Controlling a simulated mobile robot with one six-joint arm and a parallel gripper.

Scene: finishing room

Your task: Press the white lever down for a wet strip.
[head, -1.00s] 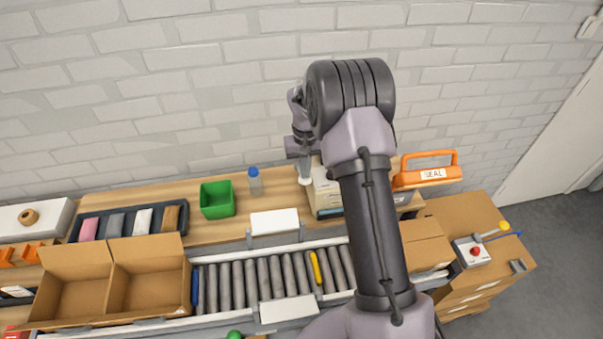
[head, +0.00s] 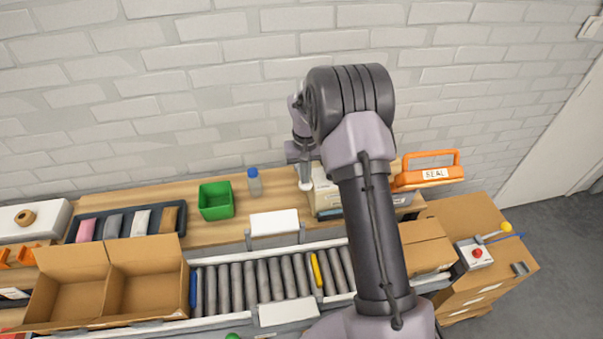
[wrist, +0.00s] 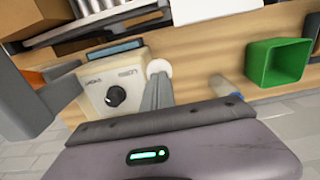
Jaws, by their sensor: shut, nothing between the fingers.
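The cream tape machine (head: 325,196) stands on the wooden bench, partly hidden behind my arm. In the wrist view the machine (wrist: 118,75) shows a black dial and small lettering. The white lever shows as a round white end (wrist: 158,67) beside the machine; its end also shows in the head view (head: 306,187). My gripper (wrist: 157,88) is shut and empty, with its fingertips right at the lever's end. I cannot tell whether they touch it or how far down the lever is. No strip can be made out.
A green bin (head: 216,201) and a blue-capped bottle (head: 255,184) stand left of the machine. An orange sealer (head: 430,172) is on its right. A roller conveyor (head: 260,283) with an open carton (head: 110,285) runs in front. The brick wall is close behind.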

